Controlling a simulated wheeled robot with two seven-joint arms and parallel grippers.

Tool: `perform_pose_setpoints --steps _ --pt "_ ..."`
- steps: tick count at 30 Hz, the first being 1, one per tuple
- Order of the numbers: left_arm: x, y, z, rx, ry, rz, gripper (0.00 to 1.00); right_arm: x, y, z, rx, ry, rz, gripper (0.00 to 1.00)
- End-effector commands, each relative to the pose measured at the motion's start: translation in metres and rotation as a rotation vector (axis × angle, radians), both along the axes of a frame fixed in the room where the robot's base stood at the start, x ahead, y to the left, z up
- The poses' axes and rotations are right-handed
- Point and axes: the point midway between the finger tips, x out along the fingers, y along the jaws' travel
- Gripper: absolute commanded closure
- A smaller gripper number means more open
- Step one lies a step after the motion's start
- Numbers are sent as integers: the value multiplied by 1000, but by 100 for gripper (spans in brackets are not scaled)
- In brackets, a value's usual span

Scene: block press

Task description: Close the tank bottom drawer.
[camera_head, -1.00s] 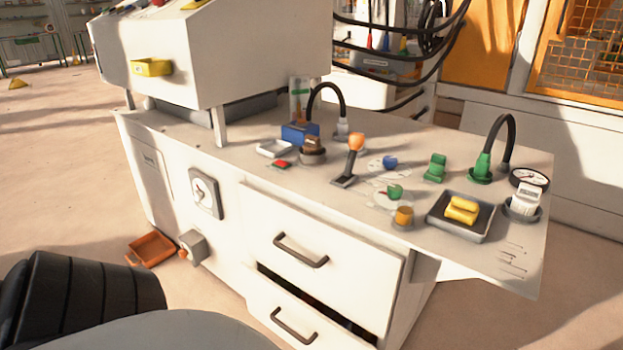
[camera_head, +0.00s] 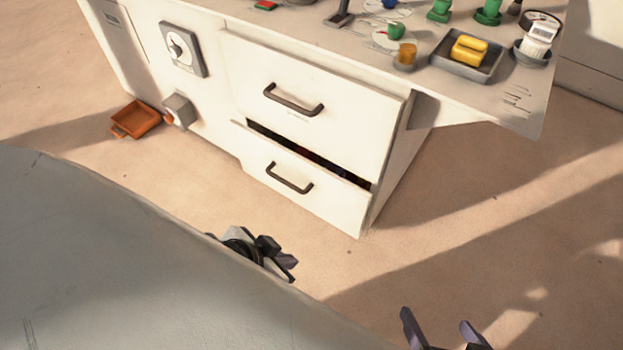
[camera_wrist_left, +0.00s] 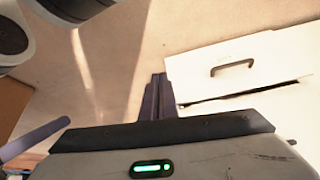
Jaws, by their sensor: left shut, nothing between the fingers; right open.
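The white cabinet's bottom drawer (camera_head: 313,196) stands slightly open in the head view. A dark gap above its front shows some of the inside, and its dark bar handle (camera_head: 289,178) is in plain view. The top drawer (camera_head: 330,115) above it looks closed. My left gripper (camera_head: 290,267) is shut and empty, below and apart from the bottom drawer. In the left wrist view its fingers (camera_wrist_left: 156,97) are together, and the drawer fronts lie to their right. My right gripper (camera_head: 441,328) is open and empty at the bottom edge, right of and below the drawer.
An orange tray (camera_head: 136,119) lies on the floor left of the cabinet. A grey knob box (camera_head: 179,111) and a dial (camera_head: 182,49) sit on the cabinet front. A dark tray (camera_head: 468,57) with yellow blocks is on the worktop. The floor before the drawer is clear.

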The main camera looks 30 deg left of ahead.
Motion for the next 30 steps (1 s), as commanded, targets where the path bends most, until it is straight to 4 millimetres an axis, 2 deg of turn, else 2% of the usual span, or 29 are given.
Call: perform_pose_setpoints --steps 1,3,8,16,20,24,30 --pt "1 9 -10 42 15 -31 100 2 3 -6 -1 5 14 15" --pt "7 14 -18 88 10 -98 100 1 5 -7 -3 18 27 15" --pt "28 17 -35 165 -66 -257 100 1 7 -8 -5 28 38 15" --pt "72 19 -65 308 -276 -504 100 0 7 -8 -7 34 42 15" --pt "94 26 -80 429 -414 -628 100 0 7 -8 -7 34 43 15" --pt "120 49 -95 656 -595 -758 100 0 7 -8 -7 34 44 15" --pt "135 88 -98 974 -744 -843 100 0 7 -8 -7 34 44 15"
